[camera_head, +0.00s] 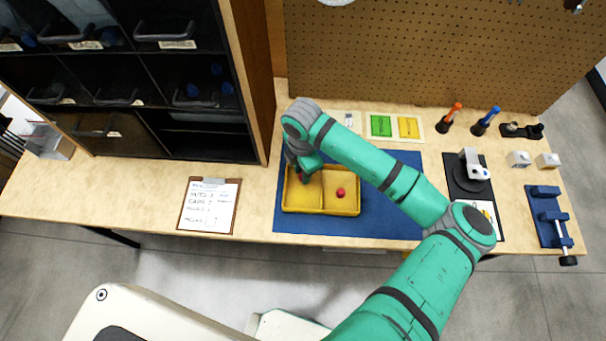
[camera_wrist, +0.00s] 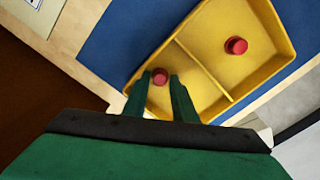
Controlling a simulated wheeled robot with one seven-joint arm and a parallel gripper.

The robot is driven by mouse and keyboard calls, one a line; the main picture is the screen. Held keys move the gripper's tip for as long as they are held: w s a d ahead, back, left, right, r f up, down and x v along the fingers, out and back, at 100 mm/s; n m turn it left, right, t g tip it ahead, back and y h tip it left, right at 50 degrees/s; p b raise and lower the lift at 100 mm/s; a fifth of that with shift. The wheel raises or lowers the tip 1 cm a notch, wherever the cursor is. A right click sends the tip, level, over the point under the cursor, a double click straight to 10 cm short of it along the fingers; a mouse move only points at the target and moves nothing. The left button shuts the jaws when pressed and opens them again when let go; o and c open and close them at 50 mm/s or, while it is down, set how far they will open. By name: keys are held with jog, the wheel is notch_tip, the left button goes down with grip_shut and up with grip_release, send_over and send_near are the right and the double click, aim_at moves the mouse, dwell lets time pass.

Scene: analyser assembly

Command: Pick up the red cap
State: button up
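A yellow tray (camera_head: 322,211) with two compartments lies on the blue mat; it also shows in the wrist view (camera_wrist: 205,75). One red cap (camera_head: 340,192) lies in the right compartment and shows in the wrist view (camera_wrist: 236,45). A second red cap (camera_wrist: 160,76) is in the other compartment, at the fingertips of my gripper (camera_wrist: 160,84). The fingers are apart, one on each side of this cap, with the cap showing between their tips. I cannot tell whether they touch it. In the head view my gripper (camera_head: 303,172) is over the left compartment and hides this cap.
A clipboard (camera_head: 209,206) lies left of the blue mat (camera_head: 382,222). A dark shelf unit (camera_head: 130,75) stands at the left and a pegboard (camera_head: 430,50) at the back. Tools and fixtures occupy the right side. The table left of the clipboard is clear.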

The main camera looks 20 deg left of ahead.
grip_shut()
jog(key=shift+r, duration=0.1)
jog(key=shift+r, duration=0.45)
notch_tip(320, 180, up, 2)
jog(key=shift+r, duration=0.15)
jog(key=s+a+r, duration=0.1)
jog(key=s+r, duration=0.8)
jog(key=s, duration=0.5)
jog(key=shift+a+r, duration=0.25)
jog(key=shift+r, duration=0.1)
